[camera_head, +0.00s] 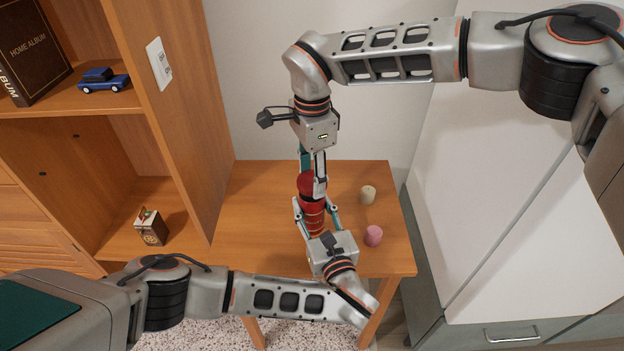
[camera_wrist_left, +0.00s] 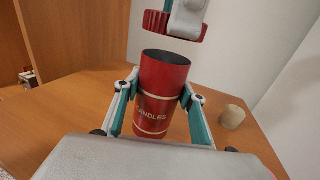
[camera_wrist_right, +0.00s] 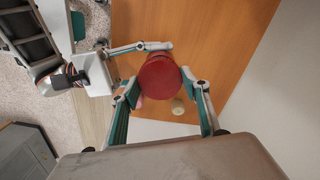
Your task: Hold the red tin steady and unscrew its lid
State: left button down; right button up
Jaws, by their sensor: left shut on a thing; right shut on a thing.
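The red tin (camera_head: 313,221) stands upright over the wooden table; its open dark mouth and the word CANDLES show in the left wrist view (camera_wrist_left: 160,100). My left gripper (camera_head: 315,208) is shut around the tin's body from the near side. The red ridged lid (camera_wrist_left: 172,25) is off the tin, a little above its mouth, with a clear gap between them. My right gripper (camera_head: 312,180) is shut on the lid from above. In the right wrist view the lid's round top (camera_wrist_right: 159,75) sits between the fingers and hides most of the tin.
A cream candle (camera_head: 368,195) and a pink candle (camera_head: 373,236) stand on the table (camera_head: 255,215) right of the tin. A wooden shelf (camera_head: 190,120) rises at the left, with a small box (camera_head: 151,227) and a blue toy car (camera_head: 103,81). The table's left part is clear.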

notch_tip(320, 180, up, 2)
jog(key=shift+r, duration=0.25)
pick_arm(q)
jog(key=c, duration=1.2)
grip_release()
jog(key=shift+o, duration=0.2)
